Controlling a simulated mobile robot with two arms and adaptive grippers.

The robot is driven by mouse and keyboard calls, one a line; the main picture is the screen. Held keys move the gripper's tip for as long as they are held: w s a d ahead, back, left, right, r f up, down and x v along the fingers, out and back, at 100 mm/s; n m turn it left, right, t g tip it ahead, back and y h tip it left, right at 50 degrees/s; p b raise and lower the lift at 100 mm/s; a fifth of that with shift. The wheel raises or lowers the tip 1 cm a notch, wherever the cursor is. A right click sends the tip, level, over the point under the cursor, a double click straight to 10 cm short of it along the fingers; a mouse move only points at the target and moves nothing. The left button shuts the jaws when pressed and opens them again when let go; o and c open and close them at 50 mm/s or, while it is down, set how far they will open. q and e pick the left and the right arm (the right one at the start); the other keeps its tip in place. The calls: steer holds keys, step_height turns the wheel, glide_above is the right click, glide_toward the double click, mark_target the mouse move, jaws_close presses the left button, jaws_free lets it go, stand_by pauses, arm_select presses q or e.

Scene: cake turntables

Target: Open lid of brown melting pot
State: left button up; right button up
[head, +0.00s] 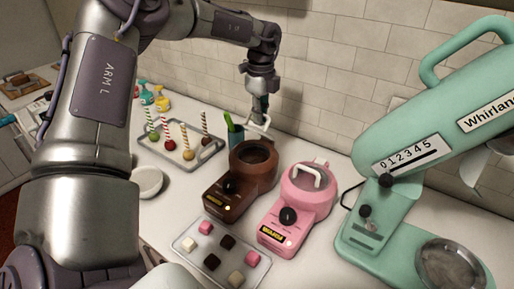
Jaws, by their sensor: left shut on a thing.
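The brown melting pot (230,183) stands on the white counter, with a dark knob and a yellow label on its front. Its round top shows a dark, open-looking inside. A white lid handle (263,127) stands at the back, above the pot's rim. My left gripper (259,115) reaches down from above behind the pot and is shut on this handle. The lid plate itself is hard to make out; it seems raised at the back. My right gripper is not in view.
A pink melting pot (288,217) with its lid down stands close on the right. A teal mixer (400,165) stands farther right. A tray of sweets (190,243) lies in front, and a tray of cake pops (152,149) lies at the left.

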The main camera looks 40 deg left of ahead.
arm_select(q)
steer(key=shift+w+a+r+p, duration=0.1)
steer(key=shift+w+r+p, duration=0.1)
steer(key=shift+w, duration=0.35)
steer(key=shift+w+r+p, duration=0.15)
steer(key=shift+w, duration=0.4)
steer(key=w+p, duration=0.1)
steer(key=w, duration=0.1)
steer(key=w+p, duration=0.1)
steer(key=shift+w+a+f, duration=0.1)
steer(key=shift+w+a, duration=0.1)
steer(key=shift+w, duration=0.2)
steer(key=o, duration=1.3)
steer(key=shift+s, duration=0.1)
step_height(320, 180, up, 7)
steer(key=p, duration=0.4)
steer(key=shift+p, duration=0.4)
